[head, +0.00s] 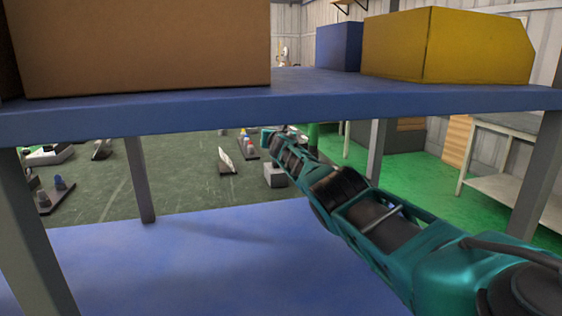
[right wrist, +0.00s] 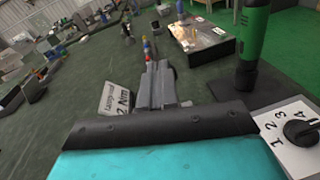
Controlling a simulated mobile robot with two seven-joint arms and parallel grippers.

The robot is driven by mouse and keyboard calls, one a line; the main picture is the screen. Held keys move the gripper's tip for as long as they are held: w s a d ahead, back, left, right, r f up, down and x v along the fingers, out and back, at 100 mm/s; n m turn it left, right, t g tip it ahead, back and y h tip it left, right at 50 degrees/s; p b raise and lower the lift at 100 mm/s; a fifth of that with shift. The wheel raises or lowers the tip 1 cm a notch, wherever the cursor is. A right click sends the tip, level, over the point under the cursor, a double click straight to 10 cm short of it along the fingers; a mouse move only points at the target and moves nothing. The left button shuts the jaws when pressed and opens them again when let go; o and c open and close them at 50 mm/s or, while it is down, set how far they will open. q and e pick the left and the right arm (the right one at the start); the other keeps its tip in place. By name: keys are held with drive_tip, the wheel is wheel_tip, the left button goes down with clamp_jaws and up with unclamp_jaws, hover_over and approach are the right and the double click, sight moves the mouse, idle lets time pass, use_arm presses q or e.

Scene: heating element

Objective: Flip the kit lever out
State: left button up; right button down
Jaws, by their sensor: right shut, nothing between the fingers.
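My right arm reaches in from the right in the head view, under the blue shelf, with its far end (head: 268,139) beyond the shelf's back edge. In the right wrist view my right gripper (right wrist: 155,77) is shut and empty, pointing away over the dark board. Small red, yellow and blue parts (right wrist: 148,53) show just beyond its tips; I cannot tell whether it touches them. No part can be clearly identified as the kit lever. A tilted white plate with lettering (right wrist: 117,98) is left of the gripper. My left gripper is not in view.
A green post (right wrist: 254,45) on a dark base and a numbered dial (right wrist: 298,131) are right of the gripper. A metallic box (right wrist: 200,38) is beyond. The blue shelf (head: 300,95) carries a brown box (head: 140,45) and a yellow box (head: 440,45) above my arm.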

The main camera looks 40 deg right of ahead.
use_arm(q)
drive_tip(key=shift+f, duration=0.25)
use_arm(e)
drive_tip(key=shift+w, duration=0.1)
use_arm(q)
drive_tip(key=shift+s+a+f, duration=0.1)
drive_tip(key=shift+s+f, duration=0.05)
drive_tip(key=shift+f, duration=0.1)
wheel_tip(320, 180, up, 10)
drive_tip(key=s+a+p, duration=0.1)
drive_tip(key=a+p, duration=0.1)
drive_tip(key=p, duration=1.1)
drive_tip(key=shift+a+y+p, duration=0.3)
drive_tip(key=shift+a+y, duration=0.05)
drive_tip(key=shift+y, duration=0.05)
use_arm(e)
drive_tip(key=v, duration=1.2)
drive_tip(key=shift+s, duration=0.35)
